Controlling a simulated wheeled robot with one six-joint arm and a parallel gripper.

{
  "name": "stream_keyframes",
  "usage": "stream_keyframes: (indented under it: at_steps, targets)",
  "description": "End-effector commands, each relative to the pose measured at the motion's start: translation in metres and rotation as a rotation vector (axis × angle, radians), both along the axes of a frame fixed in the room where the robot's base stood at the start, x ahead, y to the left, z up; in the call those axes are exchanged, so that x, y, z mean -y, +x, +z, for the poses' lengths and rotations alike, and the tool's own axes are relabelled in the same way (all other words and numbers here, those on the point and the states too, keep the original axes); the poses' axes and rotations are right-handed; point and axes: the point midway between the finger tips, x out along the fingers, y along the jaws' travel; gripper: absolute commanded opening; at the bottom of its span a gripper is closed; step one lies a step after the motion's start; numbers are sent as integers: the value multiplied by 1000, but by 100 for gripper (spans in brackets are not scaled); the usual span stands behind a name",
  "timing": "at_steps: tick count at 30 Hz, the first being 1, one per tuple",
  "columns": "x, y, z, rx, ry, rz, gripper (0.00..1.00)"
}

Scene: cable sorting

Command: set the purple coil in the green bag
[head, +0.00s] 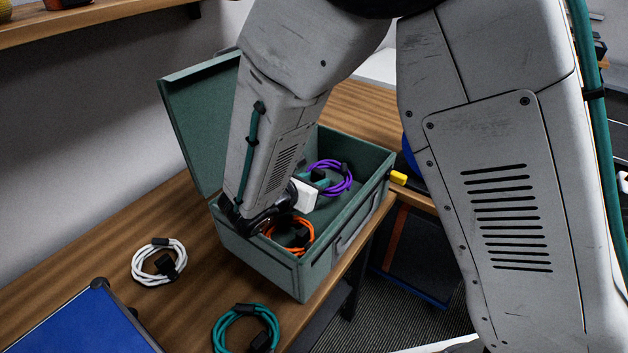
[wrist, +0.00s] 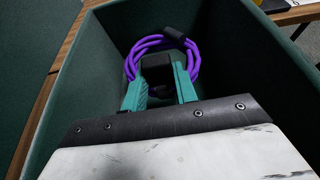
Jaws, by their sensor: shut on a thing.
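The purple coil (head: 337,173) is inside the open green bag (head: 292,268), which looks like a hard-sided case with its lid up at the left. My gripper (head: 318,177) reaches down into the bag from above. In the wrist view, its two teal fingers (wrist: 160,88) are shut on the black plug block of the purple coil (wrist: 150,48). The loop stands out beyond the fingertips, near the bag's far wall. I cannot tell whether the coil touches the bag's floor. My forearm hides part of the bag.
An orange coil (head: 291,236) lies in the bag's near part. A white coil (head: 158,262) and a teal coil (head: 245,330) lie on the wooden table (head: 105,238). A blue case (head: 82,325) stands at front left. A yellow object (head: 398,177) is by the bag's right side.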

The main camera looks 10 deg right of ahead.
Motion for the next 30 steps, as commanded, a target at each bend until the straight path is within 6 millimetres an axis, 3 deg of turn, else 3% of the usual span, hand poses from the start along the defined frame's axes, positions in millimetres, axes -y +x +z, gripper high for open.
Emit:
stream_keyframes:
  at_steps: [20, 21, 23, 30]
  targets:
    - [1, 0, -11, 0, 0, 0, 0]
    - [1, 0, -12, -1, -1, -1, 37]
    - [1, 0, -12, -2, -2, 0, 51]
    - [2, -1, -13, -4, -4, 0, 51]
